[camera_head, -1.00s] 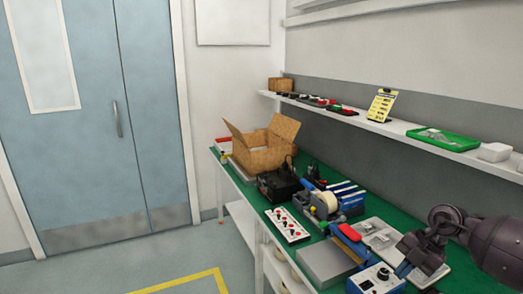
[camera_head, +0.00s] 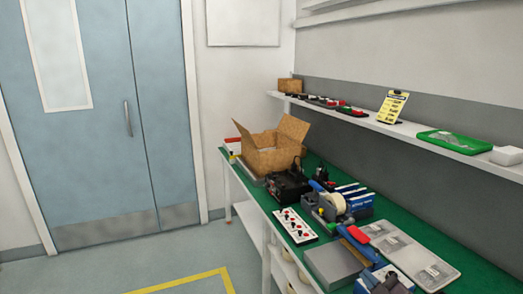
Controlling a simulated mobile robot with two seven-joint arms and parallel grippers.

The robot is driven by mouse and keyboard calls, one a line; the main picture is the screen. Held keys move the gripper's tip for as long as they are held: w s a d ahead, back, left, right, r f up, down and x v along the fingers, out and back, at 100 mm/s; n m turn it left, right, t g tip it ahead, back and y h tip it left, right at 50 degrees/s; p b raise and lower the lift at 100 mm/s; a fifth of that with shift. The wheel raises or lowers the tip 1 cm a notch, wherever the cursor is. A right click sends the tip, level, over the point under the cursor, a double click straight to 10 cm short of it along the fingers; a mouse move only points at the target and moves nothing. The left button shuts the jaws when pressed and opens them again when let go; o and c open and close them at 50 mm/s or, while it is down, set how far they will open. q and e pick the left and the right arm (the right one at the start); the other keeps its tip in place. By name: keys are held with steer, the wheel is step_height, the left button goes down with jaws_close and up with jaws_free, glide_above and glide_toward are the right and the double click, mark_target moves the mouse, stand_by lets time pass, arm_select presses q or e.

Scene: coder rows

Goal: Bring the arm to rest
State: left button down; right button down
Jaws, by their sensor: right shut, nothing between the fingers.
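Most of the right arm is out of the picture. Whether the gripper touches the device cannot be told. My left gripper is not in view.
The green bench (camera_head: 440,240) holds a grey box (camera_head: 333,265), a clear-lidded tray (camera_head: 410,258), a tape dispenser (camera_head: 328,207), a button panel (camera_head: 294,225) and an open cardboard box (camera_head: 272,153). A shelf (camera_head: 440,140) runs above. Floor at left is clear.

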steer(key=s+d+f+m+g+h, duration=0.1)
steer(key=s+f+m+g+h, duration=0.1)
steer(key=s+f+m, duration=0.3)
steer(key=s+d+f+m+g+h, duration=0.1)
steer(key=s+f+m+g+h, duration=0.2)
steer(key=s+f, duration=1.1)
steer(key=s+m, duration=0.3)
steer(key=s, duration=0.2)
steer(key=shift+s+f+g, duration=0.2)
steer(key=shift+s+g, duration=0.1)
steer(key=shift+s, duration=0.1)
steer(key=shift+d, duration=0.1)
